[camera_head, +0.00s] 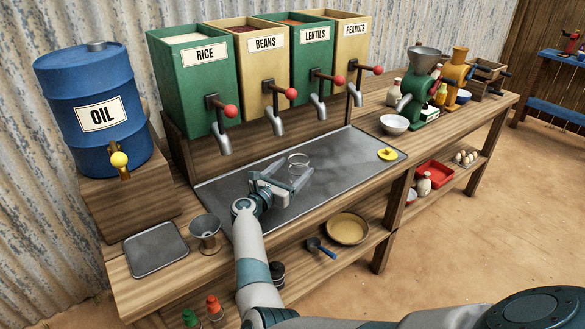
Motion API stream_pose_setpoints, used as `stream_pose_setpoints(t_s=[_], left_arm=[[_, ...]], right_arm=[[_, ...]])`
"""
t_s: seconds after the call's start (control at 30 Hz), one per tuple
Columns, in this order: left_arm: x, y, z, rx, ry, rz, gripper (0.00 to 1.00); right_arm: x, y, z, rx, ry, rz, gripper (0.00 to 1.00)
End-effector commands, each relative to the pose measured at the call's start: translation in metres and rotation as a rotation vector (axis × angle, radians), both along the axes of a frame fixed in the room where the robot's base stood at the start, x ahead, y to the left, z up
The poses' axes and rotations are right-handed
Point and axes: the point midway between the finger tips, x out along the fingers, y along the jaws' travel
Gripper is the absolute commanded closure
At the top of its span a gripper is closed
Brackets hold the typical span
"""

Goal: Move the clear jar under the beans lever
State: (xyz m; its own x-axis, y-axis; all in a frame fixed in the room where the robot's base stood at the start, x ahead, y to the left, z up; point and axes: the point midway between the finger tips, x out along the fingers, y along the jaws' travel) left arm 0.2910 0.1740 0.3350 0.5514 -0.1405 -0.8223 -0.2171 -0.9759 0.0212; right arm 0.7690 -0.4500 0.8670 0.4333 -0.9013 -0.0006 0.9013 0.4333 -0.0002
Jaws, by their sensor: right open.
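The clear jar (299,161) stands on the grey metal tray (345,157) of the counter, in front of the dispensers. Its round rim shows; its lower part is partly hidden by my right gripper (290,181). That gripper is open, low over the tray on the near side of the jar. I cannot tell whether the fingers touch the jar. The beans lever (291,94) has a red knob and sits above a spout (278,116) on the yellow beans bin (262,62). The jar is to the right of that spout in the picture. My left gripper is not in view.
Rice (205,72), lentils (315,61) and peanuts (352,50) bins flank the beans bin, with spouts over the tray. A blue oil drum (98,112) stands left. A metal cup (205,232) stands near the front edge.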

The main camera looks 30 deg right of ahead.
Motion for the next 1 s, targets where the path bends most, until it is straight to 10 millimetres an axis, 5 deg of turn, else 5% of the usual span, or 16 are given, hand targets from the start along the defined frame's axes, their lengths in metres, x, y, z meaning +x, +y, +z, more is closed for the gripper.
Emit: stream_pose_setpoints(t_s=[0.47, 1.0], left_arm=[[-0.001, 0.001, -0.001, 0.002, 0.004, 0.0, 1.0], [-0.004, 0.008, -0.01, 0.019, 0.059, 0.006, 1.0]], right_arm=[[0.004, -0.008, 0.0, -0.001, 0.0, 0.0, 0.27], [0.03, -0.062, -0.001, 0.0, 0.0, 0.0, 0.27]])
